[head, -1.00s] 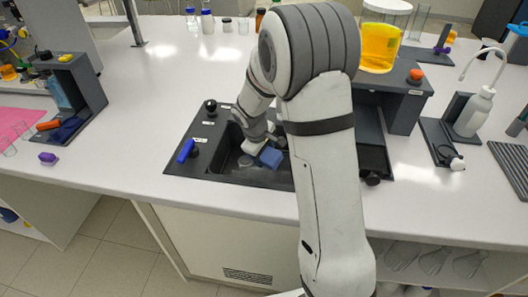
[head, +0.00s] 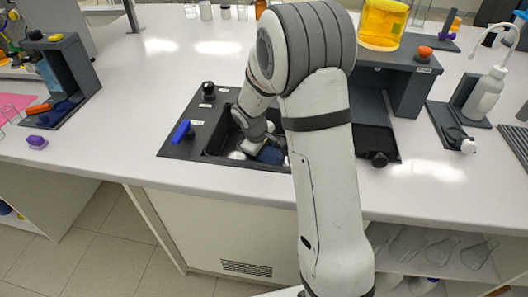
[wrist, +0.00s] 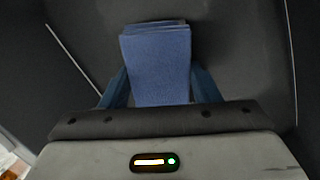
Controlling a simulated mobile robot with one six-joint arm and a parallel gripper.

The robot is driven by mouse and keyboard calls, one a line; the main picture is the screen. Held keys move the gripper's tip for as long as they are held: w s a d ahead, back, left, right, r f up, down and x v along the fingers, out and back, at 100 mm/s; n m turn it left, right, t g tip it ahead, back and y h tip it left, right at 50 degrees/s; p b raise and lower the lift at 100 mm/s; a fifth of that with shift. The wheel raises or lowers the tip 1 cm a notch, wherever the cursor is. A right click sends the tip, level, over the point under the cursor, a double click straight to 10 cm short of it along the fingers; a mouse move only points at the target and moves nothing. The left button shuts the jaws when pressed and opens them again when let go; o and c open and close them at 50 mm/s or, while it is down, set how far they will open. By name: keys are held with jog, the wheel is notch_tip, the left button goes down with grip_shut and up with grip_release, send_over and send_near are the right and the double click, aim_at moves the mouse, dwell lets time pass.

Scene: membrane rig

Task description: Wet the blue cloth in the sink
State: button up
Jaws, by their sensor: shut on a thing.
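The blue cloth (head: 269,155) is down inside the dark sink (head: 216,141), partly hidden by my gripper and arm. In the wrist view the cloth (wrist: 158,60) is a folded blue pad between the two blue fingers. My gripper (wrist: 161,88) is shut on it; in the head view the gripper (head: 258,146) reaches into the basin. A blue lever (head: 183,131) and a black knob (head: 208,88) sit on the sink's left rim. I cannot tell whether water is running or the cloth is wet. My arm hides the sink's middle.
A grey stand (head: 405,88) with an orange knob (head: 424,51) and a yellow-liquid vessel (head: 382,24) stands behind the sink's right side. A white wash bottle (head: 485,96) is farther right.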

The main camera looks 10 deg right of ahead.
aim_at(264, 153)
dwell(0.3)
notch_tip(264, 153, up, 16)
jog(key=p, duration=1.1)
jog(key=shift+r+p, duration=0.25)
jog(key=shift+p, duration=0.15)
jog(key=shift+r, duration=0.1)
dwell(2.1)
notch_tip(264, 153, up, 4)
jog(key=p, duration=0.2)
jog(key=shift+p, duration=0.35)
dwell(0.4)
